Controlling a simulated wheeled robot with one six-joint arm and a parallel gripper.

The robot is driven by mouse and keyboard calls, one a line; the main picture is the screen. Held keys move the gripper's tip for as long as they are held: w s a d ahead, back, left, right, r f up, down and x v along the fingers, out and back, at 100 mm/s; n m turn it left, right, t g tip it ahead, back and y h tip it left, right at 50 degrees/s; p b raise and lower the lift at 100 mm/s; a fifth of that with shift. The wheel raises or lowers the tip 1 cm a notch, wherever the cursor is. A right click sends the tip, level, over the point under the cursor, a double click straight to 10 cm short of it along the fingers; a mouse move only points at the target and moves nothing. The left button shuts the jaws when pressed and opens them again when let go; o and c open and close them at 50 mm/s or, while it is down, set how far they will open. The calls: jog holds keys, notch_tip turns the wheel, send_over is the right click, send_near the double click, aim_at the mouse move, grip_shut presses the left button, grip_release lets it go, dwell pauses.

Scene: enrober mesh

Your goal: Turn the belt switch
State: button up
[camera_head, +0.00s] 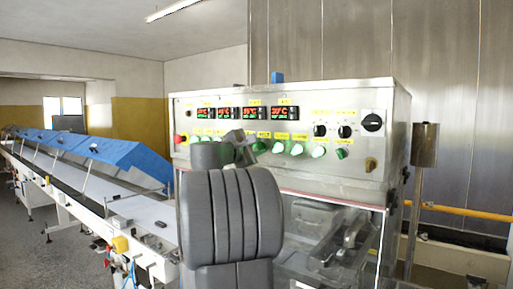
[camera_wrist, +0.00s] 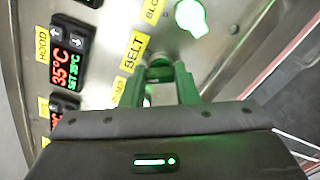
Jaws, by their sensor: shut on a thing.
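The belt switch (camera_wrist: 158,60) is a small round knob beside the yellow label BELT (camera_wrist: 133,52) in the wrist view. The green fingers of my gripper (camera_wrist: 173,78) reach up to the panel and are shut on this knob, hiding much of it. Its exact turn angle cannot be made out. In the head view my gripper (camera_head: 243,152) is at the lower row of switches on the steel control panel (camera_head: 340,105); my arm blocks the belt switch there.
Lit green switches (camera_head: 296,149) sit close to the right of my gripper, with one lit knob (camera_wrist: 190,16) nearby in the wrist view. Red displays (camera_head: 285,112) are above. A conveyor (camera_head: 130,205) with blue covers runs at the left. A metal post (camera_head: 424,150) stands at the right.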

jog(key=shift+f, duration=0.1)
jog(key=o, duration=1)
jog(key=b+v, duration=0.4)
jog(key=v, duration=0.9)
jog(key=shift+s+a, duration=0.25)
jog(key=shift+s, duration=0.1)
jog(key=shift+w, duration=0.15)
jog(key=p+x, duration=0.4)
jog(key=x, duration=0.9)
jog(key=shift+w+d, duration=0.25)
jog(key=shift+d, duration=0.05)
